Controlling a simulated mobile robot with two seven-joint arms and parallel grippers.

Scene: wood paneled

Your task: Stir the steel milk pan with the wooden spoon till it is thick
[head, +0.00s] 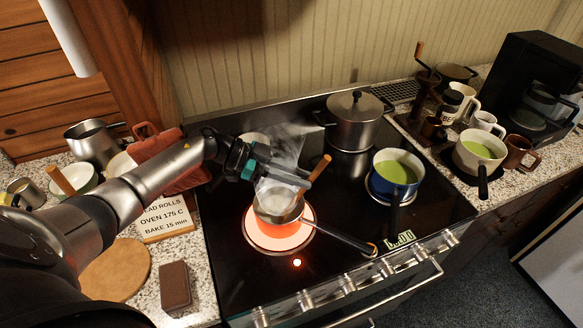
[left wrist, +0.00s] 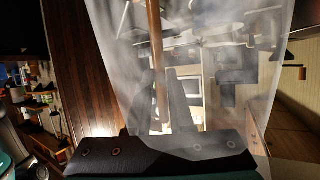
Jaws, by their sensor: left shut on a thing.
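The steel milk pan (head: 291,216) stands on a glowing orange burner, its long handle pointing to the lower right. Pale contents (head: 273,203) show inside, and steam rises over them. My left gripper (head: 302,182) is just above the pan, shut on the wooden spoon (head: 319,168). The spoon is tilted, its upper end leaning right. In the left wrist view the spoon handle (left wrist: 157,50) runs down to the dark fingers, seen through haze. My right gripper is not in view.
A blue pot of green soup (head: 394,174) stands right of the pan, its handle toward the front. A lidded steel pot (head: 355,124) stands behind. A recipe sign (head: 167,219), a round board (head: 116,270) and a brown block (head: 175,286) lie left of the stove.

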